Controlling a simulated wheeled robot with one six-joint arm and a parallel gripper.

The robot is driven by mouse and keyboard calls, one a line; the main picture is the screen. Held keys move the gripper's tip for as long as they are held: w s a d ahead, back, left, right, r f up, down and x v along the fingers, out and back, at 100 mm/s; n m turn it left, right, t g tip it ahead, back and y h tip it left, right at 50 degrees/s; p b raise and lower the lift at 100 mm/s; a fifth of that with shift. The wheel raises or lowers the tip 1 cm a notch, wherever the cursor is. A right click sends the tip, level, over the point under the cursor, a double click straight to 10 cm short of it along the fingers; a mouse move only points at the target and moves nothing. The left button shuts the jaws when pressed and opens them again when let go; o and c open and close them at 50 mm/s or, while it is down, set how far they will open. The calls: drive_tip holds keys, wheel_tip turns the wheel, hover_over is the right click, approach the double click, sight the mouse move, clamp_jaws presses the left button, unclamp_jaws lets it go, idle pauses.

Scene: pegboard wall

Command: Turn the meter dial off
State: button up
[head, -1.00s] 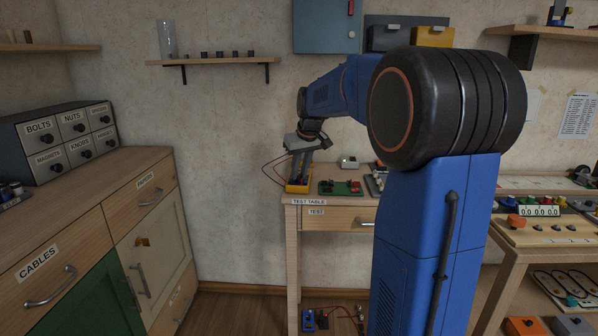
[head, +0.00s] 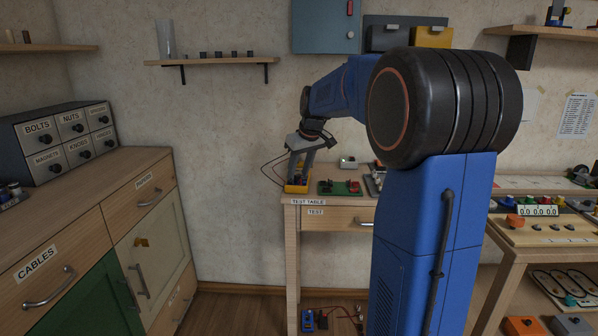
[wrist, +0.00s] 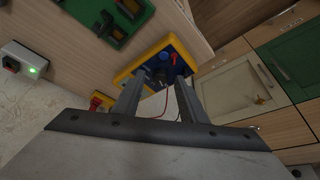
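The meter is a yellow-cased device with a blue face (wrist: 186,48) in the wrist view. It also shows as a yellow case (head: 297,189) at the left end of the test table in the head view. Red and blue sockets and a red lead are on its face. My gripper (wrist: 160,84) points down at the meter, its two fingers apart and one on each side of the dark dial area. No held object shows between them. The dial's setting is too small and shaded to read. I cannot tell whether the fingertips touch the dial.
On the test table (head: 309,202), a green board (head: 340,188) lies right of the meter. A small box with a lit green lamp (wrist: 28,62) stands behind. A yellow-and-red item (wrist: 101,102) is close to one finger. Left cabinets (head: 150,168) stand across clear floor.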

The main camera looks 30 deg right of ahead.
drive_tip(key=v, duration=1.7)
drive_tip(key=shift+r, duration=0.25)
drive_tip(key=s+a+f, duration=0.6)
drive_tip(key=s+f, duration=0.3)
drive_tip(key=s, duration=0.1)
drive_tip(key=s+a+f, duration=0.6)
drive_tip(key=s+f, duration=0.3)
drive_tip(key=s, duration=0.2)
drive_tip(key=s+a+f, duration=0.6)
drive_tip(key=s+f, duration=0.2)
drive_tip(key=s, duration=0.3)
drive_tip(key=shift+a+f+m, duration=0.25)
drive_tip(key=shift+f+m, duration=0.15)
